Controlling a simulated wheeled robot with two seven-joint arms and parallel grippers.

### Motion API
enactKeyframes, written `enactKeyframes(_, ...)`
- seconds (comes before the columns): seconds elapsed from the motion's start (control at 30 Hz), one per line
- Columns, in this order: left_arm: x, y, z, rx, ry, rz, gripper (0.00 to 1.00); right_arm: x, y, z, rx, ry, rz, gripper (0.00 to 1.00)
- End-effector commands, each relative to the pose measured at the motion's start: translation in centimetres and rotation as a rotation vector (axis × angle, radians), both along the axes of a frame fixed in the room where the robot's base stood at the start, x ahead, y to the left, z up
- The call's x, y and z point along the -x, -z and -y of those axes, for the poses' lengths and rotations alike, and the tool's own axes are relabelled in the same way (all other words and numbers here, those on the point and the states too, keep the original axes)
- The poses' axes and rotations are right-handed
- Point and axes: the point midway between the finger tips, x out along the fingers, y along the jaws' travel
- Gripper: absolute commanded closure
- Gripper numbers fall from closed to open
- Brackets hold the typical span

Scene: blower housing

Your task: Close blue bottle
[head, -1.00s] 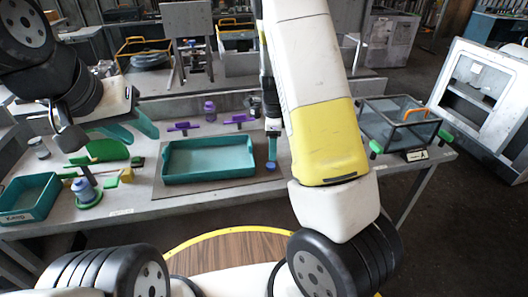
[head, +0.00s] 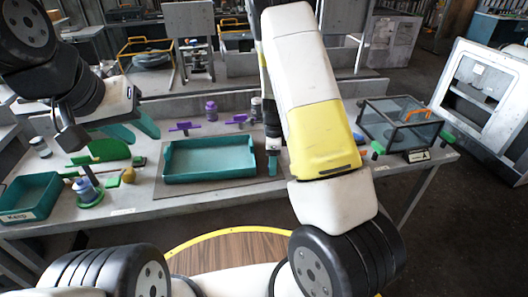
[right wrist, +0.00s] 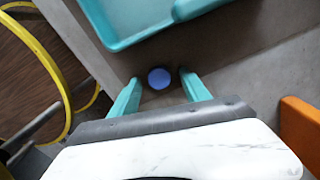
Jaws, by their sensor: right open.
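A blue bottle (head: 87,191) stands upright on a green base at the left of the bench; its top is partly covered by my left wrist parts. A round blue cap (right wrist: 160,78) lies on the mat in the right wrist view, between and slightly beyond the fingertips. My right gripper (head: 272,168) is open, its teal fingers low over the mat just right of the teal tray; it also shows in the right wrist view (right wrist: 160,84). The cap is hidden in the head view.
The teal tray (head: 210,178) lies at mid-bench. A teal bin (head: 28,214) stands at the left edge. Purple clamps and a purple bottle (head: 211,112) are behind the tray. A glass-sided box (head: 400,150) stands at the right. An orange object (right wrist: 301,125) is near the right gripper.

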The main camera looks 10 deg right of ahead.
Motion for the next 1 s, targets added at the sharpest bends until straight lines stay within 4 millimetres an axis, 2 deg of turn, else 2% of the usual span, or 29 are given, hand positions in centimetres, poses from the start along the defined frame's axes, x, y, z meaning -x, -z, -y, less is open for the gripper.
enactKeyframes(0.27, 0.0, 0.0, 0.0, 0.0, 0.0, 0.0, 0.64, 0.0, -0.04, -0.02, 0.0, 0.0, 0.0, 0.47)
enactKeyframes(0.53, 0.0, 0.0, 0.0, 0.0, 0.0, 0.0, 0.64, 0.0, -0.05, -0.02, 0.0, -0.001, 0.0, 1.0)
enactKeyframes(0.83, 0.0, 0.0, 0.0, 0.0, 0.0, 0.0, 0.64, -0.01, -0.13, -0.02, 0.0, -0.001, 0.0, 1.0)
enactKeyframes(1.0, 0.0, 0.0, 0.0, 0.0, 0.0, 0.0, 0.64, -0.03, -0.99, -0.07, 0.0, -0.002, 0.0, 1.0)
